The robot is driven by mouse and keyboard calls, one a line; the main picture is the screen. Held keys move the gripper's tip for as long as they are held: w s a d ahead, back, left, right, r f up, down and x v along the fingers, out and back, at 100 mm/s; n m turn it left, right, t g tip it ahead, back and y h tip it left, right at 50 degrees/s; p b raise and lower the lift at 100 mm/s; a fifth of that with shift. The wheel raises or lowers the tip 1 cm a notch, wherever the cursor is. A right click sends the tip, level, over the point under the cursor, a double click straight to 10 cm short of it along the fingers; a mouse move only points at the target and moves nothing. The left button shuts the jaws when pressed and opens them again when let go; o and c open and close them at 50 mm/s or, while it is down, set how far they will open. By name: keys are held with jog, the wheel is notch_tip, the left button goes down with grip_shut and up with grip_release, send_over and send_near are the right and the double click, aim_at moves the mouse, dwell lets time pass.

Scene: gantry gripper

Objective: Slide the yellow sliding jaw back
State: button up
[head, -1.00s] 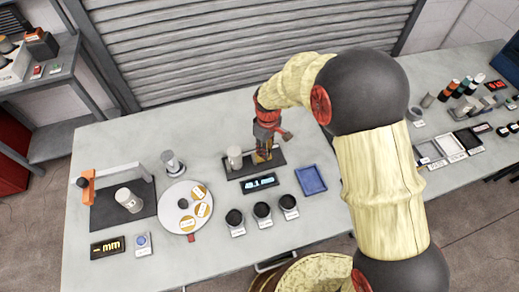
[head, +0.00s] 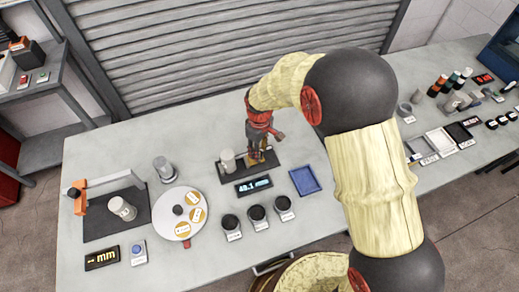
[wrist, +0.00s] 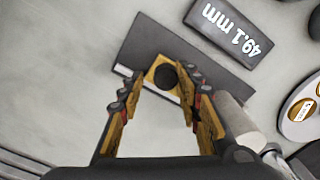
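The yellow sliding jaw (wrist: 163,72) is a small yellow block with a round black knob on top, on a dark base plate (wrist: 146,42). In the wrist view it shows between the fingertips of my gripper (wrist: 161,80). The fingers stand apart, one on each side of it; I cannot tell whether they touch it. In the head view my gripper (head: 257,156) points down over the plate and mostly hides the jaw. A pale grey cylinder (head: 228,161) stands upright at the plate's left end; it also shows beside the right finger in the wrist view (wrist: 234,119).
A display reading 49.1 mm (head: 254,185) lies in front of the plate. A blue tray (head: 305,181) is to its right, and several black round pieces stand in front. A white turntable (head: 173,225) is to the left. Bare bench lies behind the plate.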

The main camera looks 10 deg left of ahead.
jog(key=r, duration=0.3)
jog(key=w+r, duration=0.1)
jog(key=shift+w+a+r, duration=0.1)
jog(key=shift+a+r, duration=0.05)
jog(key=shift+a, duration=0.15)
jog(key=r, duration=0.1)
jog(key=s+r, duration=0.1)
jog(key=r, duration=0.1)
jog(key=s+r, duration=0.1)
jog(key=shift+d+r, duration=0.2)
jog(key=shift+d, duration=0.15)
jog(key=r, duration=0.1)
jog(key=w+r, duration=0.1)
jog(key=r, duration=0.1)
jog(key=shift+r, duration=0.15)
